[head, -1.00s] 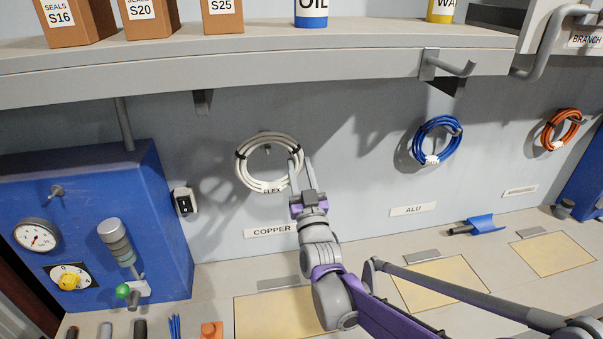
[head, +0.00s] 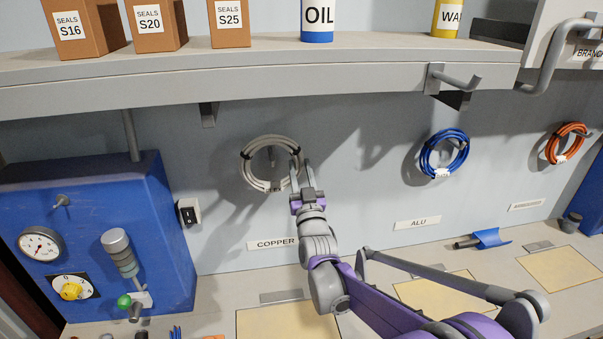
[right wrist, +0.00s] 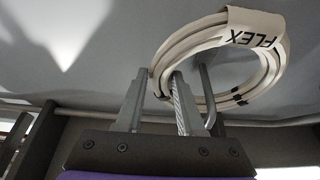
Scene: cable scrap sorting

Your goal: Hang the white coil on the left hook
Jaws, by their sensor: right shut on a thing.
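The white coil (head: 247,172), with black ties and a FLEX tag, is upright in front of the wall above the COPPER label. The left hook (head: 270,156) shows inside its ring; I cannot tell whether the coil rests on it. My right gripper (head: 299,168) is shut on the coil's right side. In the right wrist view the coil (right wrist: 270,62) passes between the fingers (right wrist: 155,98), and a grey hook-like rod (right wrist: 207,98) stands beside them, within the ring. My left gripper is not in view.
A blue coil (head: 428,160) hangs above the ALU label and an orange coil (head: 553,150) further right. A shelf (head: 300,75) with boxes and cans juts out above, with a bracket hook (head: 462,82). A blue control box (head: 100,215) stands at left.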

